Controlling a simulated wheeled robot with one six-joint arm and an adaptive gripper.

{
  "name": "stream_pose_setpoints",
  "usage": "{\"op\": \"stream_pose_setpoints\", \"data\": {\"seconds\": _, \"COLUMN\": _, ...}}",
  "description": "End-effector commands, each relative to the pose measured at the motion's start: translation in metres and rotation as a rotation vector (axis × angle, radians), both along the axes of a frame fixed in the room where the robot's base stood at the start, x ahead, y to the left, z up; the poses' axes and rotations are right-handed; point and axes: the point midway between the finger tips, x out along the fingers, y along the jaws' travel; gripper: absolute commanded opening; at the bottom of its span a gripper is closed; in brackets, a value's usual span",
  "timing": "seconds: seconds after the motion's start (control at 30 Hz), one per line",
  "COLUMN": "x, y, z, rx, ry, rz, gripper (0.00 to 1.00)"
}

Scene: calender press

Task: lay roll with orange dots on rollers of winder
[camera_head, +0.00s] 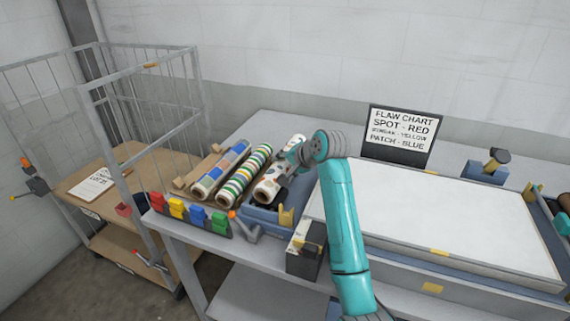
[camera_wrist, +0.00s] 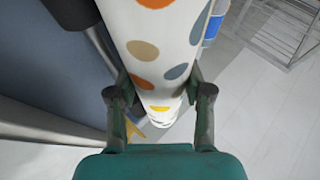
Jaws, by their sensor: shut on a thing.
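The white roll with orange, tan and grey dots (camera_head: 268,190) lies at a slant over the blue winder (camera_head: 259,216) in the head view. In the wrist view the dotted roll (camera_wrist: 165,50) runs lengthwise between my fingers. My gripper (camera_wrist: 160,100) is shut on it, one finger on each side; in the head view my gripper (camera_head: 294,152) is at its far end. A dark bar, perhaps a winder roller (camera_wrist: 92,35), shows left of the roll. I cannot tell whether the roll touches the rollers, which are mostly hidden under it.
A green-striped roll (camera_head: 240,176) and a blue-and-orange patterned roll (camera_head: 217,171) lie to the left on the table. Coloured clips (camera_head: 178,208) line the front edge. A white-topped table (camera_head: 430,220) and a flaw chart (camera_head: 400,132) are on the right. A wire cage trolley (camera_head: 140,88) stands left.

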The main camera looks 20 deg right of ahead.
Motion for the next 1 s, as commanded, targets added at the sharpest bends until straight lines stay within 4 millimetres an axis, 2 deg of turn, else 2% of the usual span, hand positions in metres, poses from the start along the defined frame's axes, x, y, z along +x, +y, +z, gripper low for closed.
{"op": "stream_pose_setpoints", "data": {"seconds": 0.9, "x": 0.000, "y": 0.000, "z": -0.010, "rx": 0.000, "ry": -0.001, "rz": 0.001, "gripper": 0.02}}
{"op": "stream_pose_setpoints", "data": {"seconds": 0.93, "x": 0.000, "y": 0.000, "z": -0.009, "rx": -0.001, "ry": -0.002, "rz": 0.000, "gripper": 0.58}}
{"op": "stream_pose_setpoints", "data": {"seconds": 1.0, "x": 0.000, "y": 0.000, "z": -0.009, "rx": 0.000, "ry": -0.001, "rz": 0.001, "gripper": 0.75}}
